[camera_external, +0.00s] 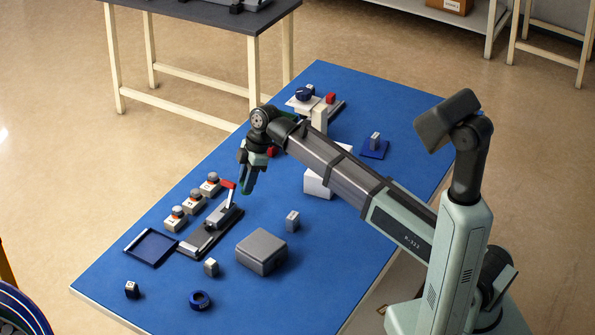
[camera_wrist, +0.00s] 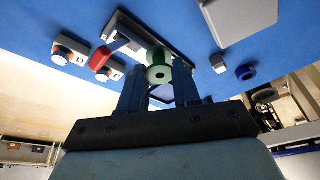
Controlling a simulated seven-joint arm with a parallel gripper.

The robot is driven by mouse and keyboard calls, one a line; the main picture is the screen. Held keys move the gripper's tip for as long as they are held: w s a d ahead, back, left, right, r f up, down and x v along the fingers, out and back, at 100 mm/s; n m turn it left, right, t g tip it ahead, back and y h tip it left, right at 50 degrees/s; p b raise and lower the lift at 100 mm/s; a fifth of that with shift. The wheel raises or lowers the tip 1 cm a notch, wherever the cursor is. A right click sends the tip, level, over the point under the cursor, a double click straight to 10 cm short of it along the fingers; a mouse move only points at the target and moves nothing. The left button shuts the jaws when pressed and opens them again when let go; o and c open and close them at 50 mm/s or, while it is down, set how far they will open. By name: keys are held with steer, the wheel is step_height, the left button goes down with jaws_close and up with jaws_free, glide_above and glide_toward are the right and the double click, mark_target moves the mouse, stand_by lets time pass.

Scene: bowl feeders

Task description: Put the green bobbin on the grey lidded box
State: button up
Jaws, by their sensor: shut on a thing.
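The green bobbin (camera_wrist: 158,56) is between the two fingers of my gripper (camera_wrist: 158,78) in the wrist view, with its round end and centre hole facing the camera. My gripper is shut on it. In the external view my gripper (camera_external: 249,180) hangs over the blue table, beyond the red-handled clamp; the bobbin cannot be clearly told apart from the fingers there. The grey lidded box (camera_external: 262,252) stands on the table nearer the camera, to the lower right of my gripper, with a bare top. It also shows at the top right of the wrist view (camera_wrist: 240,18).
A clamp with a red handle (camera_external: 228,186) and several button boxes (camera_external: 193,197) stand left of the box. A blue tray (camera_external: 151,247), a blue ring (camera_external: 200,300) and small grey blocks (camera_external: 292,221) lie around. A white box (camera_external: 318,184) is partly behind my arm.

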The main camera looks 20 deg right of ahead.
steer(key=s+d+r+n, duration=0.1)
steer(key=s+r+n, duration=0.2)
steer(key=s, duration=1.1)
glide_toward(260, 245)
steer(key=shift+g, duration=0.3)
steer(key=shift+w+x, duration=0.15)
steer(key=shift+x, duration=1.1)
steer(key=shift+w+x, duration=0.1)
steer(key=shift+x, duration=1.1)
steer(key=shift+a+f, duration=0.1)
steer(key=shift+a, duration=0.05)
steer(key=o, duration=0.6)
steer(key=shift+f, duration=0.1)
steer(key=shift+c, duration=0.2)
steer(key=o, duration=0.5)
steer(key=shift+c, duration=0.2)
steer(key=v, duration=1.2)
steer(key=shift+r, duration=0.25)
